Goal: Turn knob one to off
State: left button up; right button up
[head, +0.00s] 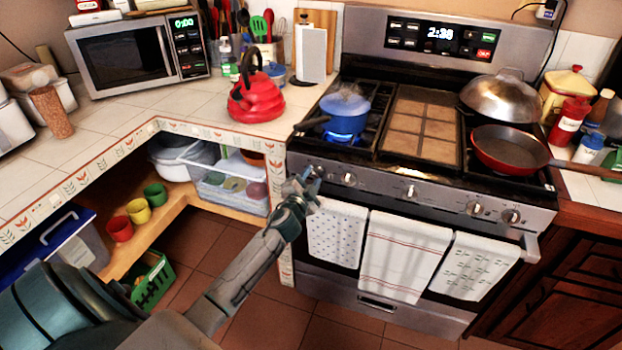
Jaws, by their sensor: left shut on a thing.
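The stove (420,187) has a row of knobs on its front panel. My left gripper (312,181) reaches up from the lower left to the panel's left end. It is shut on the leftmost knob (317,171), which it mostly hides, so I cannot tell that knob's angle. Another knob (348,178) sits just to its right, clear of the gripper. A blue pot (345,112) stands on the front left burner, with blue flame glowing beneath it. My right gripper is not in view.
Three towels hang from the oven handle, the nearest a patterned one (336,232) just right of my gripper. The pot's dark handle (312,123) points left over the stove edge. A red pan (505,148) and a lidded wok (502,97) stand at right. A red kettle (256,97) is on the counter.

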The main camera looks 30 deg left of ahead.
pick_arm(q)
jog(key=shift+m, duration=1)
jog(key=m+p, duration=0.1)
jog(key=m, duration=0.2)
jog(key=shift+r+m, duration=0.1)
jog(key=shift+m, duration=0.3)
jog(key=shift+d+m, duration=0.1)
jog(key=shift+m, duration=0.7)
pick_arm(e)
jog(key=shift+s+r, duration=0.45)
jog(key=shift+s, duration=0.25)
pick_arm(q)
jog(key=o, duration=1)
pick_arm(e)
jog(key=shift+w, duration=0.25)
